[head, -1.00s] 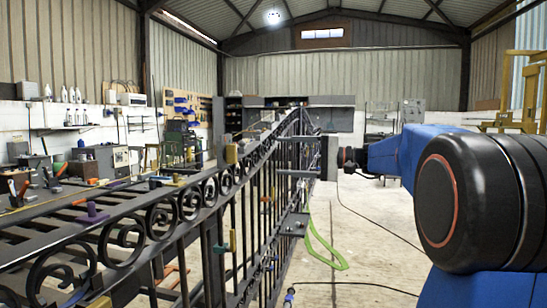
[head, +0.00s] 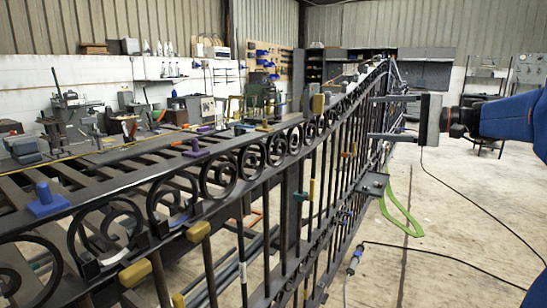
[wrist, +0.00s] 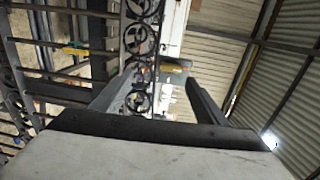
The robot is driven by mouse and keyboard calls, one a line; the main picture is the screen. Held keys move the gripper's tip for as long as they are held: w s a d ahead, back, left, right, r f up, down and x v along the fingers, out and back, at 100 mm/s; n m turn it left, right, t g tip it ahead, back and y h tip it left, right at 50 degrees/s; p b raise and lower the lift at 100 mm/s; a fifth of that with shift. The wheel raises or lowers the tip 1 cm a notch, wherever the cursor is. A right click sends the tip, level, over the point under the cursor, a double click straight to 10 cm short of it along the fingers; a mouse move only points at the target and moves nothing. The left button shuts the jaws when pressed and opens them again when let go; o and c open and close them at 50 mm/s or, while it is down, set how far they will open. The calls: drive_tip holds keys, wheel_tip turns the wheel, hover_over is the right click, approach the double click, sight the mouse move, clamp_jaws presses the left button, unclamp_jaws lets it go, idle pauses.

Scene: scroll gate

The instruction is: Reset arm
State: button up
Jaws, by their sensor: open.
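My gripper (head: 376,118) is open, at the right of the gate in the head view. Its two fingers point left toward the gate's far part. They show spread and empty in the wrist view (wrist: 160,78). In the head view the fingertips come close to the gate bars; I cannot tell whether they touch. My blue arm comes in from the right edge. The dark iron scroll gate (head: 262,160) runs from the near left to the far middle, with a row of scroll rings along its upper part. Part of it shows in the wrist view (wrist: 138,40).
Yellow clamps (head: 135,275) and a blue clamp (head: 47,201) sit on the gate. A green hose (head: 404,214) and dark cables (head: 478,199) lie on the floor to its right. Workbenches with tools stand along the back left wall. The floor (head: 465,235) right of the gate is mostly clear.

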drive_tip(key=s+a+f+n+g+h, duration=0.1)
drive_tip(key=s+a+f+g+h, duration=0.2)
drive_tip(key=s+a+f, duration=0.45)
drive_tip(key=s+a+f+n+g+h, duration=0.15)
drive_tip(key=s+a+f+h, duration=0.3)
drive_tip(key=s+f, duration=0.65)
drive_tip(key=s+d+f+n+h, duration=0.2)
drive_tip(key=s+d+f+h, duration=0.1)
drive_tip(key=s+f, duration=0.3)
drive_tip(key=s+d+f+n+h, duration=0.2)
drive_tip(key=s+f, duration=0.4)
drive_tip(key=f, duration=0.5)
drive_tip(key=shift+s+d+h, duration=0.4)
drive_tip(key=shift+d+h, duration=0.2)
drive_tip(key=shift+h, duration=0.15)
